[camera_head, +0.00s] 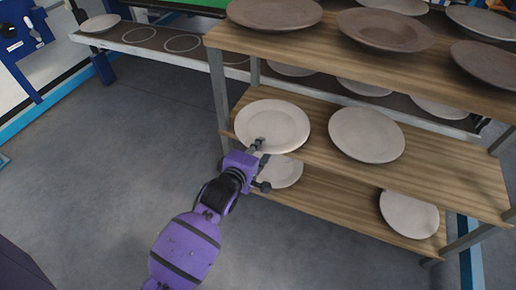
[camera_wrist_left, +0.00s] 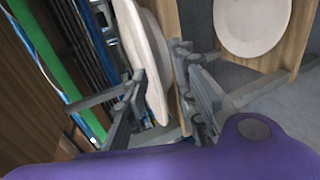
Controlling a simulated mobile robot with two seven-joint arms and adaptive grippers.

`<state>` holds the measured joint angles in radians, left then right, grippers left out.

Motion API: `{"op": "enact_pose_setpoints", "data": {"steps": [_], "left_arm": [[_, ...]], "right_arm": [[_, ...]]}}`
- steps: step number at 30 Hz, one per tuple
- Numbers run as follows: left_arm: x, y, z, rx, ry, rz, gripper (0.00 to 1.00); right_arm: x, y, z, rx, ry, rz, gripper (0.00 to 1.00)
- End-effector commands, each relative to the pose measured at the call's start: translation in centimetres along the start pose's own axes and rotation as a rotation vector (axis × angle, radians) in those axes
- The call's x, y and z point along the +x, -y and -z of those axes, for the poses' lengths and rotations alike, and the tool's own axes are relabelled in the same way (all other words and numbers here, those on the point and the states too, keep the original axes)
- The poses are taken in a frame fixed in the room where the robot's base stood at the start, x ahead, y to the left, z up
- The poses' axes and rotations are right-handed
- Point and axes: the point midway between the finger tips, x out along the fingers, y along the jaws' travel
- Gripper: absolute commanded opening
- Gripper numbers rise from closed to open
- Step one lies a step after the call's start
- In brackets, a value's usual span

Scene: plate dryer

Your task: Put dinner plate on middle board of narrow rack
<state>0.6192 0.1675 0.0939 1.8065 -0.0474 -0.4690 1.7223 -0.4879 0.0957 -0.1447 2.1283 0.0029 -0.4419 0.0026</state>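A pale dinner plate (camera_head: 272,122) lies on the left part of the narrow rack's middle board (camera_head: 318,150), its near rim at the board's front edge. My left gripper (camera_head: 263,163) is at this near rim, one finger above the plate and the other lower down. In the left wrist view the plate (camera_wrist_left: 148,55) shows edge-on between the spread fingers of the gripper (camera_wrist_left: 165,85). The fingers look open; whether one touches the plate is unclear. My right gripper is not in view.
A second pale plate (camera_head: 367,135) lies right of it on the middle board. The bottom board (camera_head: 340,200) holds two plates, one (camera_head: 280,171) partly hidden. Brown plates (camera_head: 385,30) lie on the top board. Behind is a long low shelf (camera_head: 190,45). Floor at left is clear.

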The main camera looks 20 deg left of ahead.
Motion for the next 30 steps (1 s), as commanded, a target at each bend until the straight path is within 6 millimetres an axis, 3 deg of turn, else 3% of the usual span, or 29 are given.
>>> {"op": "enact_pose_setpoints", "data": {"steps": [8,10,21,30], "left_arm": [[-0.1,-0.4,0.0,0.001,0.0,-0.001,0.25],[-0.9,-0.3,0.0,-0.001,0.0,0.0,0.25],[-8.6,-0.5,0.1,-0.001,-0.002,0.0,0.25],[-11.9,-0.3,0.0,0.0,0.0,-0.001,0.25]], "right_arm": [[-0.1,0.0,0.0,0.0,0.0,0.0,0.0],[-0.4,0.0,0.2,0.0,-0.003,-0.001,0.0],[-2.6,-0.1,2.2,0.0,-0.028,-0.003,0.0],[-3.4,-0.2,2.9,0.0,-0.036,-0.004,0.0]]}}
